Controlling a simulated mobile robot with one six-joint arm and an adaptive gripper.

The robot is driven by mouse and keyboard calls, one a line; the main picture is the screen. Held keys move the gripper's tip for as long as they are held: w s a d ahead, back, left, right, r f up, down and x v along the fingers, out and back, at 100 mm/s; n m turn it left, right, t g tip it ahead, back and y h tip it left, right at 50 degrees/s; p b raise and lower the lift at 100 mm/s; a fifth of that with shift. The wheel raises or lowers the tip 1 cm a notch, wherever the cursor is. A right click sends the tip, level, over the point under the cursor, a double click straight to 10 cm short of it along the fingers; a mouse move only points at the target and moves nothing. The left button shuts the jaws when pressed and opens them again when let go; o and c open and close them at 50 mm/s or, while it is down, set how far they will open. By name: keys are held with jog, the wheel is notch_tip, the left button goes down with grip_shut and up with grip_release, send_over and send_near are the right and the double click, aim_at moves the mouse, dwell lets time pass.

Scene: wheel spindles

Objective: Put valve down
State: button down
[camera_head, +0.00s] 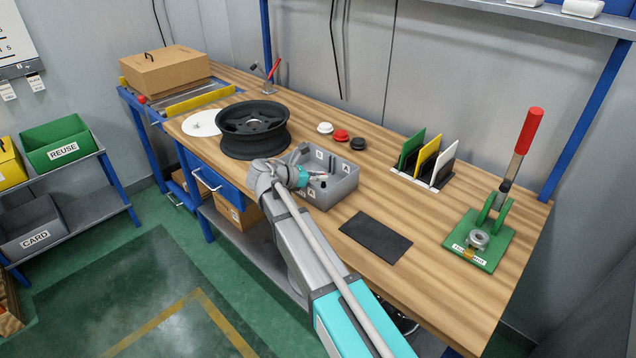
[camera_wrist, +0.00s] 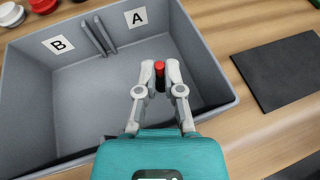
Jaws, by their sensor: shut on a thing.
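My gripper (camera_wrist: 160,72) is shut on a small valve (camera_wrist: 159,68) with a red top, held between the two fingertips. In the wrist view the held valve is over the grey box (camera_wrist: 214,62), on the side of label A (camera_wrist: 136,17). In the head view my gripper (camera_head: 318,180) reaches over the grey box (camera_head: 338,195). I cannot tell whether the valve touches the box floor.
A black wheel rim (camera_head: 253,130) stands left of the box. White, red and black caps (camera_head: 341,135) lie behind it. A dark mat (camera_head: 376,236) lies at right. Coloured plates (camera_head: 426,155) and a green lever press (camera_head: 480,238) stand farther right. Bare tabletop lies between them.

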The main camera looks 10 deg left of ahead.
jog(key=shift+s+f+b, duration=0.15)
jog(key=shift+f+b, duration=0.5)
jog(key=shift+f, duration=0.05)
dwell(0.4)
jog(key=c, duration=0.8)
grip_release()
jog(key=shift+s+d, duration=0.1)
jog(key=shift+o, duration=0.2)
jog(key=shift+r, duration=0.1)
jog(key=shift+r, duration=0.1)
jog(key=shift+w+r+p, duration=0.2)
jog(key=shift+r+p, duration=0.3)
jog(key=shift+p, duration=0.3)
jog(key=p+v, duration=0.4)
jog(key=v, duration=0.8)
jog(key=shift+w, duration=0.1)
